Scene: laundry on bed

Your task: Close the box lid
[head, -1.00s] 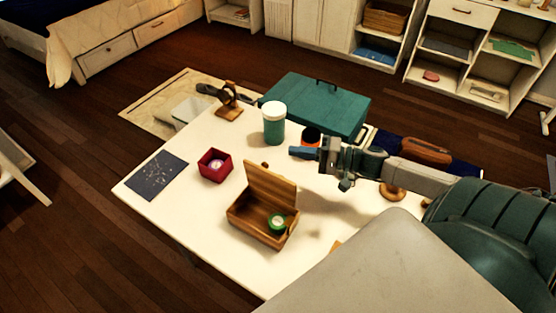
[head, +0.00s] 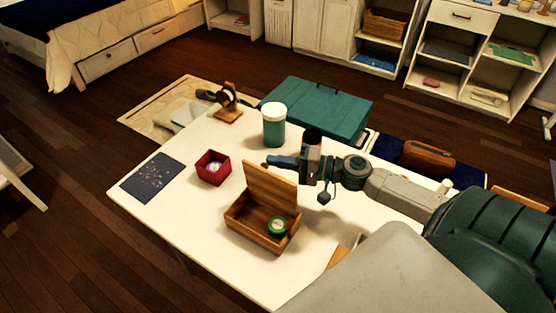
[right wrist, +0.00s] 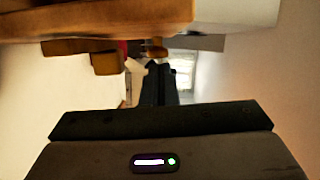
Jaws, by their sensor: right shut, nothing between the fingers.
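The wooden box (head: 258,232) stands on the white table with its lid (head: 271,188) raised, leaning slightly back. A green roll of tape (head: 277,226) lies inside it at the right. My right gripper (head: 272,161) is shut and empty, behind the lid at about its top edge. In the right wrist view the shut fingers (right wrist: 158,85) point ahead, with a brown wooden surface (right wrist: 100,20) close above them, probably the lid. Whether the gripper touches the lid I cannot tell. My left gripper is not in view.
On the white table (head: 215,245) are a red box (head: 213,168), a dark card (head: 153,178), a teal jar (head: 273,126) and a headphone stand (head: 229,103). A dark cup (head: 313,140) is partly hidden by my right gripper. A teal case (head: 318,105) lies at the back.

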